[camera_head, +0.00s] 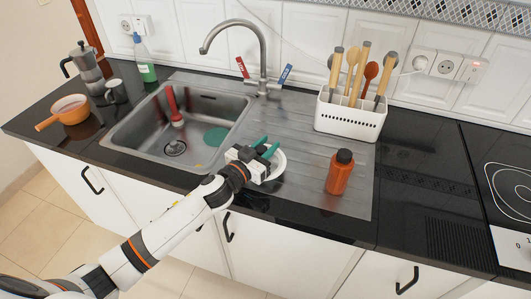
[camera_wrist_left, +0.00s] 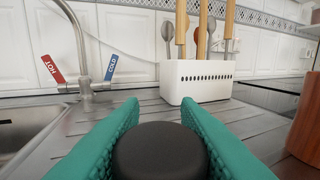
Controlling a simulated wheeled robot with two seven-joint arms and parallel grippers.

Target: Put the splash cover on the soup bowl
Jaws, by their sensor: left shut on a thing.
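My left gripper (camera_head: 266,147) is over the draining board, just right of the sink. Its teal fingers are shut on a dark round knob, seen between the fingertips in the left wrist view (camera_wrist_left: 160,150). Under the gripper in the head view is a pale round thing (camera_head: 279,166), which looks like the splash cover with that knob on top. The gripper hides much of it, and I cannot tell whether it touches the board. An orange bowl with a side handle and reddish contents (camera_head: 70,104), which looks like the soup bowl, stands uncovered at the far left. My right gripper is not in view.
The sink (camera_head: 145,135) with a red brush (camera_head: 173,105) lies between gripper and bowl. The tap (camera_head: 262,60) rises behind. An orange bottle (camera_head: 339,174) and utensil rack (camera_head: 350,118) are right.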

